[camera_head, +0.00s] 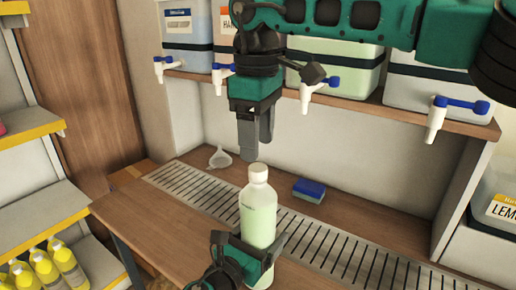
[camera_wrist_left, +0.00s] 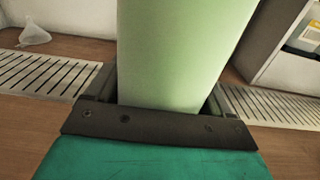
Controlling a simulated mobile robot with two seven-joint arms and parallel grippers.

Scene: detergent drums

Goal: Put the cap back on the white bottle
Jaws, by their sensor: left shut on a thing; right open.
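The bottle (camera_head: 258,217) stands upright on the counter, translucent and filled with pale green liquid. A white cap (camera_head: 258,173) sits on its top and looks straight; I cannot tell how tightly it is seated. My left gripper (camera_head: 258,250) is shut around the bottle's lower body. In the left wrist view the pale green bottle (camera_wrist_left: 178,55) fills the space between the fingers, and its top is out of view. My right gripper (camera_head: 256,143) points down just above the cap, open and empty, with a small gap below its fingertips.
A slatted metal drain grate (camera_head: 335,246) runs along the wooden counter (camera_head: 150,220). A blue sponge (camera_head: 309,190) and a clear funnel (camera_head: 220,157) lie behind the bottle. Drums with blue-handled taps (camera_head: 310,88) stand on a shelf above. Yellow bottles (camera_head: 62,260) stand at lower left.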

